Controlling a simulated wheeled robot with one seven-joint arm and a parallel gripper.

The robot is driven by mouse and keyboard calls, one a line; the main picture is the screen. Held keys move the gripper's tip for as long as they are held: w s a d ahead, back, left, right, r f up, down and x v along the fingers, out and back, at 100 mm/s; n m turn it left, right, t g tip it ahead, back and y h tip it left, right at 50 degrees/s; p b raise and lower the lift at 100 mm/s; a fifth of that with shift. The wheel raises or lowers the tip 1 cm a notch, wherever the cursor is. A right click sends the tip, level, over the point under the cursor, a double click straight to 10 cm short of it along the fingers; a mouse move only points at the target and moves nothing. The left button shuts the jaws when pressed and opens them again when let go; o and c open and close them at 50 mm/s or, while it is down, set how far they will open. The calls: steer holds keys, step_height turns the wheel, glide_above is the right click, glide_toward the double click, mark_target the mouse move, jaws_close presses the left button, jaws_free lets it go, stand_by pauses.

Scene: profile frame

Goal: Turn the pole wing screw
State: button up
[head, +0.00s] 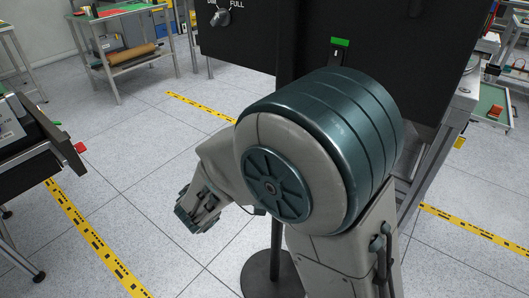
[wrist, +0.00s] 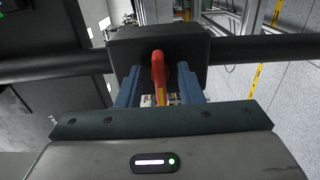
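The wing screw (wrist: 158,66) is an orange-red lever in the middle of the wrist view. It stands out from a black block (wrist: 191,48) mounted on the black pole (wrist: 262,47), which runs across the wrist view. My gripper (wrist: 159,80) has its two blue fingers on either side of the screw. A gap shows between each finger and the screw, so the gripper looks open around it. In the head view the pole (head: 276,236) stands upright behind my arm. The screw and block are hidden there.
The pole's round base (head: 262,276) rests on the floor. A large black panel (head: 250,45) with a knob (head: 222,17) stands behind my arm. A dark drawer unit (head: 35,165) is at the left. A work table (head: 125,55) stands farther back. Floor between them is open.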

steer(key=v, duration=1.3)
steer(key=shift+s+a+p, duration=0.25)
steer(key=shift+s+p, duration=0.05)
steer(key=shift+p, duration=0.15)
steer(key=s+d+r+m+g+y+p, duration=0.15)
steer(key=d+r+m+g+p, duration=0.3)
steer(key=d, duration=0.45)
steer(key=s+d+r+m+g+h+p, duration=0.1)
steer(key=s+d+r+g+p, duration=0.15)
steer(key=d+g+p, duration=0.5)
steer(key=s+d+r+m+y+p, duration=0.2)
steer(key=d+r+m+y+p, duration=0.3)
steer(key=r+y+p, duration=0.4)
steer(key=shift+s+d+r+t+y, duration=0.35)
steer(key=shift+d+r+y, duration=0.15)
steer(key=shift+r+y, duration=0.4)
steer(key=shift+r, duration=0.1)
